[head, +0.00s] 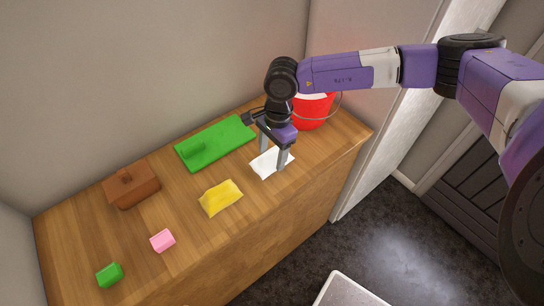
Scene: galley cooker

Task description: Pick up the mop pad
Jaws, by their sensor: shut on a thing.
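The mop pad (264,168) appears to be the flat white piece on the wooden counter, in the middle of the head view. My gripper (272,158) points down over it, with one finger on each side of its middle. The fingers are shut on the white pad, which looks to be at counter level; I cannot tell whether it is clear of the surface. The gripper and fingers hide part of the pad.
Behind the gripper stands a red bucket (312,112) with a wire handle. A green flat piece (225,142), a yellow cloth (220,198), a pink block (162,240), a green block (110,275) and a brown box (131,187) are on the counter (190,262). Walls close the back and left.

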